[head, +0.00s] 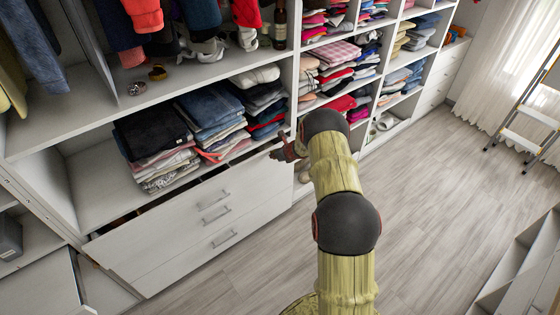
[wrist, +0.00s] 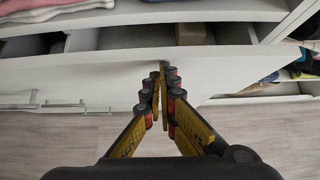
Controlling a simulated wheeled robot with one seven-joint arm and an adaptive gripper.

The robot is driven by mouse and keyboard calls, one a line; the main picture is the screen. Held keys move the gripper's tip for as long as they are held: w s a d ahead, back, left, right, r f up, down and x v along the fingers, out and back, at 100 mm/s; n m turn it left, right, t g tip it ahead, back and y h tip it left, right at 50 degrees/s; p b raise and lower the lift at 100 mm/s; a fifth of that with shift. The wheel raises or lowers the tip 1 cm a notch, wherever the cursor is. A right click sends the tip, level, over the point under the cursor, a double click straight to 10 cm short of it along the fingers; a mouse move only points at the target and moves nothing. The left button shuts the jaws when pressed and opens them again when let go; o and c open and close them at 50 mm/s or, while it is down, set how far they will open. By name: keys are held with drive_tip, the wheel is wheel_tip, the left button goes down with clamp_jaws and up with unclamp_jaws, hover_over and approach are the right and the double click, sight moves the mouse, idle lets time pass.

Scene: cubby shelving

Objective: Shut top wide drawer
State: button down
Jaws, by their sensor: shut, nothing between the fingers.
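The top wide drawer (head: 195,205) is the uppermost front of a white drawer stack under the folded clothes in the head view. It stands partly open, with a dark gap behind its top edge. In the wrist view its white front (wrist: 80,78) crosses the picture, and its interior (wrist: 140,38) shows behind the edge. My gripper (wrist: 163,68) is shut and empty, its fingertips at the drawer front, right of the handles. I cannot tell whether they touch it. In the head view my gripper (head: 287,151) is at the drawer's right end, partly hidden by my arm.
Folded clothes (head: 160,150) lie on the shelf above the drawers. Two lower handles (head: 224,238) show on the stack. Shelves with more clothes (head: 340,75) run to the back right. The wooden floor (head: 430,190) is clear; a ladder (head: 530,110) stands far right.

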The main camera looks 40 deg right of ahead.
sight(269, 150)
drive_tip(key=shift+w+a+p, duration=0.1)
drive_tip(key=shift+w+p, duration=0.3)
drive_tip(key=shift+w, duration=1.45)
drive_tip(key=shift+r, duration=0.15)
